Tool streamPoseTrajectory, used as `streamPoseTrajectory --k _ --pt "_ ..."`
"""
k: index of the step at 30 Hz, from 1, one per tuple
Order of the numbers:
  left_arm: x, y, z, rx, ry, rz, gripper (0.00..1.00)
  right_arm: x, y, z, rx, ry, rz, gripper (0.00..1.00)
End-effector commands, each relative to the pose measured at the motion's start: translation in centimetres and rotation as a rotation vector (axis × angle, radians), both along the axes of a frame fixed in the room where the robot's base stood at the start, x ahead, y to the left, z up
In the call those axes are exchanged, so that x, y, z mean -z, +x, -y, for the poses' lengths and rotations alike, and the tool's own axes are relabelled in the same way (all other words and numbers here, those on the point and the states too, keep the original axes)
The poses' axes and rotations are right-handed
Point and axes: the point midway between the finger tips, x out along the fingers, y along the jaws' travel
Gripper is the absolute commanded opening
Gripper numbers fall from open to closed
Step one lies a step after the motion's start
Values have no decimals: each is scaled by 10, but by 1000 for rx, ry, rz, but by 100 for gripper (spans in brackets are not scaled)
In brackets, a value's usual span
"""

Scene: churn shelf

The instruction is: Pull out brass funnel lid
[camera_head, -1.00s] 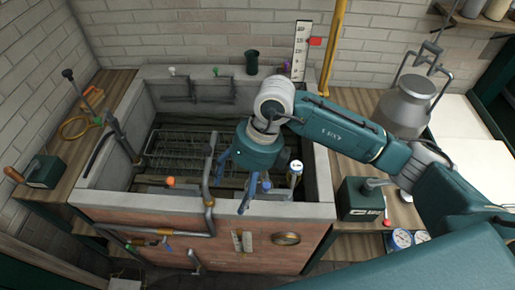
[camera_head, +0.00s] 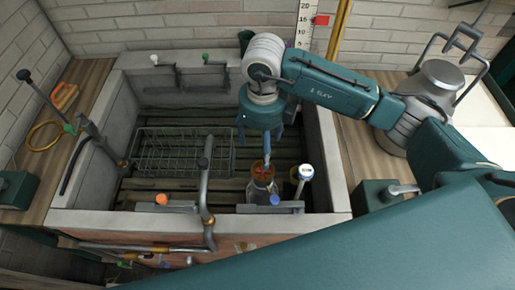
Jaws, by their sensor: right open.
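An orange-brown funnel-shaped piece (camera_head: 262,171), which looks like the brass funnel lid, sits on top of a clear jar (camera_head: 259,191) inside the stone basin, near its front wall. My right gripper (camera_head: 257,146) points down just above and behind it in the picture, with its fingers spread and nothing between them. One fingertip overlaps the funnel's upper rim in the picture; I cannot tell whether it touches. My left gripper is not in view.
The stone basin (camera_head: 100,190) has a wire rack (camera_head: 180,152) at left. A grey upright pipe (camera_head: 205,190) stands left of the jar, and a white-topped cylinder (camera_head: 305,174) close on its right. A metal milk can (camera_head: 437,85) stands right of the basin.

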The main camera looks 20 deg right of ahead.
Motion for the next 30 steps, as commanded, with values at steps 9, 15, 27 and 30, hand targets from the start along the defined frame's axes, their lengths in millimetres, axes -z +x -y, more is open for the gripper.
streamPoseTrajectory --k 9,15,27,30 --pt "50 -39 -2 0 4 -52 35 48 -1 0 -1 1 1 74" --pt "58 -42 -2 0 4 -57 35 59 -1 -1 -1 2 -1 74" --pt "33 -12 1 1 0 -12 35 116 -3 -1 1 1 -6 74" --pt "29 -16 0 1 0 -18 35 133 -3 -1 0 2 -4 74"
